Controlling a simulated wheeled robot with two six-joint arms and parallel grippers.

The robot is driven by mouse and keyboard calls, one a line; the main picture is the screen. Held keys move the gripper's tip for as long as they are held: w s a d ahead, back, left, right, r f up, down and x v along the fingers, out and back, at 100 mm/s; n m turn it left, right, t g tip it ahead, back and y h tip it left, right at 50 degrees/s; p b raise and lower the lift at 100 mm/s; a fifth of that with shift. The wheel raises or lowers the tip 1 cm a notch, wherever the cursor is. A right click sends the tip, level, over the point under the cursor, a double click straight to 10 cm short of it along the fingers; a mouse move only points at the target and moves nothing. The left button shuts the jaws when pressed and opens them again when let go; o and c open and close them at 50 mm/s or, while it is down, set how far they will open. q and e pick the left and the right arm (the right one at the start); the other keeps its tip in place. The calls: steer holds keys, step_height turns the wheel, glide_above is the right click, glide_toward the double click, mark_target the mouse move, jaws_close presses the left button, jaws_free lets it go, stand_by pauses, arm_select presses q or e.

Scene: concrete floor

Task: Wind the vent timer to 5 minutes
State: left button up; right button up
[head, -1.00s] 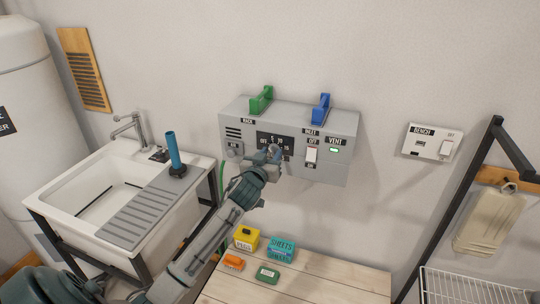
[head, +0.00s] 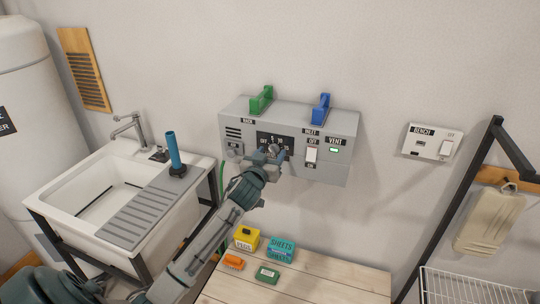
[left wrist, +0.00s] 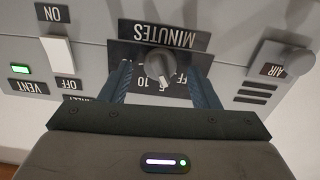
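The vent timer knob (left wrist: 159,67) is a round grey dial under the MINUTES label (left wrist: 165,35), which is upside down in the left wrist view. Its raised ridge is slightly slanted, with the lower end near the small numbers between 10 and the partly hidden OFF. I cannot read the exact setting. The timer plate (head: 264,142) sits on the grey wall box in the head view. My left gripper (head: 275,152) is at the plate and covers the knob there. Its fingers (left wrist: 160,85) are apart, one on each side of the knob, with gaps visible. My right gripper is out of view.
Small boxes (head: 281,249) lie on the wooden bench (head: 310,285) below. A sink (head: 90,190) stands left.

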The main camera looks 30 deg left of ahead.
arm_select(q)
steer(key=shift+s, duration=0.1)
steer(key=shift+s+d+f, duration=0.1)
steer(key=shift+s, duration=0.1)
steer(key=b+v, duration=0.4)
steer(key=v, duration=0.6)
steer(key=shift+s, duration=0.1)
steer(key=shift+n, duration=0.9)
steer(key=p+x, duration=0.2)
steer(key=x, duration=0.1)
steer(key=p+x, duration=0.5)
steer(key=x, duration=0.2)
steer(key=shift+r, duration=0.25)
steer(key=shift+w+f+p, duration=0.15)
steer(key=shift+w+p, duration=0.15)
steer(key=shift+w, duration=0.3)
